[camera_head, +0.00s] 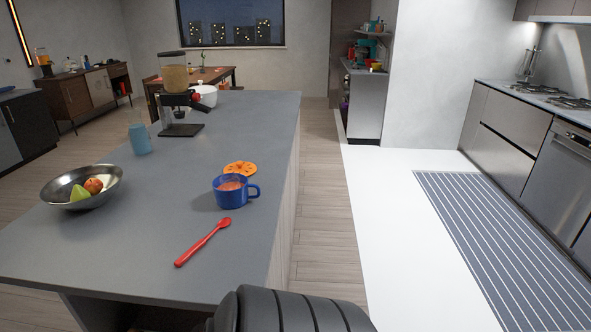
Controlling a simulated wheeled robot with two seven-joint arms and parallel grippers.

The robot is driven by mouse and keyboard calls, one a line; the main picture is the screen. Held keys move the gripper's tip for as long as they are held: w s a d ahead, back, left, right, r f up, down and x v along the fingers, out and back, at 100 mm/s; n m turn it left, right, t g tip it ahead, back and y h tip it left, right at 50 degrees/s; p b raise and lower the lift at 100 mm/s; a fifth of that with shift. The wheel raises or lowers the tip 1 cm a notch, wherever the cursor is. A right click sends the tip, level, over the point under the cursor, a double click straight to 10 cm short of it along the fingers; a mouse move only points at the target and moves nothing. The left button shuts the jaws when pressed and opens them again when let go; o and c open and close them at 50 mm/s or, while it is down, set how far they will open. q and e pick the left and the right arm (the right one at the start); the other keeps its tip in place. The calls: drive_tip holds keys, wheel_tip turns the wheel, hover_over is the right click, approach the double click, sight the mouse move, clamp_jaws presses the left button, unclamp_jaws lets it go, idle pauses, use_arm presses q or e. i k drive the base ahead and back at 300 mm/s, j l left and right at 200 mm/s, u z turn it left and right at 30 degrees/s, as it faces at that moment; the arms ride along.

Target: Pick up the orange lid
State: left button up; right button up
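The orange lid (240,168) is a flat round disc with small dark marks. It lies on the grey island counter (185,225), just behind a blue mug (232,193) with a handle on its right side. The mug holds something pinkish-orange, and its rim comes close to the lid's near edge; I cannot tell whether they touch. Neither of my grippers shows in the head view. A dark ribbed part at the bottom edge looks like part of my own body.
A red spoon (203,242) lies in front of the mug. A metal bowl of fruit (60,190), a bluish bottle (139,138), a dispenser (177,95) and a white pot (205,96) stand on the counter. Floor (325,200) is clear right of the island; a striped runner (500,245) lies beyond.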

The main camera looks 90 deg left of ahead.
sight(246, 169)
drive_tip(key=i+j+u, duration=0.15)
drive_tip(key=i+u, duration=0.15)
drive_tip(key=u, duration=0.2)
drive_tip(key=i+u, duration=0.65)
drive_tip(key=u, duration=0.3)
drive_tip(key=i+l+u, duration=0.15)
drive_tip(key=i+u, duration=0.3)
drive_tip(key=i+j+u, duration=0.15)
drive_tip(key=i+u, duration=1.25)
drive_tip(key=u, duration=0.3)
drive_tip(key=i+l+u, duration=0.1)
drive_tip(key=u, duration=0.35)
drive_tip(key=i+l+u, duration=0.1)
drive_tip(key=u, duration=0.4)
drive_tip(key=i+l+u, duration=0.1)
drive_tip(key=l+u, duration=0.15)
drive_tip(key=u, duration=0.2)
drive_tip(key=i+l+u, duration=0.15)
drive_tip(key=u, duration=0.2)
drive_tip(key=i+l+u, duration=0.1)
drive_tip(key=u, duration=0.2)
drive_tip(key=l, duration=0.1)
